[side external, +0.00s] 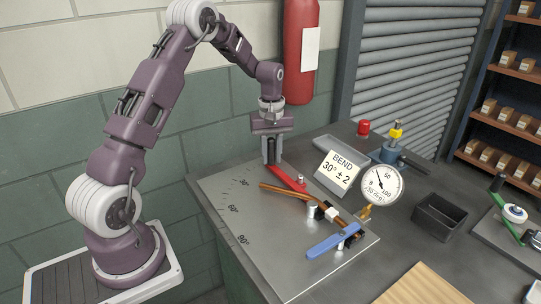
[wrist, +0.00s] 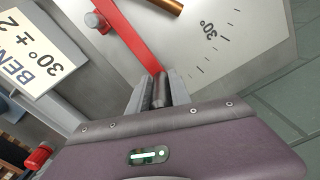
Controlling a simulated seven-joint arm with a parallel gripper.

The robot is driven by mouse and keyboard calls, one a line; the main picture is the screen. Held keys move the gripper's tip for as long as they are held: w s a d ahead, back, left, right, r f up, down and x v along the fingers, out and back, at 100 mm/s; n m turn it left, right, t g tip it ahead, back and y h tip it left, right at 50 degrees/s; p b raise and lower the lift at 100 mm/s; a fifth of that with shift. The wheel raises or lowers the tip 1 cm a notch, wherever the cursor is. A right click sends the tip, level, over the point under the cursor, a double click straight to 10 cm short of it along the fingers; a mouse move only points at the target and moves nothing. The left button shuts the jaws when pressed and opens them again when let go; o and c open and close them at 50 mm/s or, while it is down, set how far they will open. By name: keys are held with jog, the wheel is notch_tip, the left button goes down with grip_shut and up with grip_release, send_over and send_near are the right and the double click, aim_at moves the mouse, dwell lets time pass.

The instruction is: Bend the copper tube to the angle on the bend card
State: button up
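The copper tube (side external: 286,191) lies across the bender on the grey angle plate (side external: 225,200). It seems to turn slightly near the white block, but I cannot read its angle. Its free end (wrist: 166,5) shows at the top of the wrist view. The red lever (side external: 287,178) has a dark upright handle (wrist: 160,88) at its outer end. My gripper (side external: 271,157) points down with its fingers on both sides of this handle, apparently closed on it. The bend card (side external: 338,172) reads "BEND 30° ± 2".
A round dial gauge (side external: 381,184) stands right of the plate. A blue lever (side external: 335,240) lies at the plate's front right. A black bin (side external: 439,216), a blue vise-like tool (side external: 390,150) and a red-capped item (side external: 364,127) stand farther right and behind.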

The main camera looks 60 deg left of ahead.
aim_at(271, 139)
jog(key=shift+o, duration=1.4)
jog(key=shift+r, duration=0.1)
jog(key=shift+r, duration=0.9)
jog(key=shift+r, duration=3)
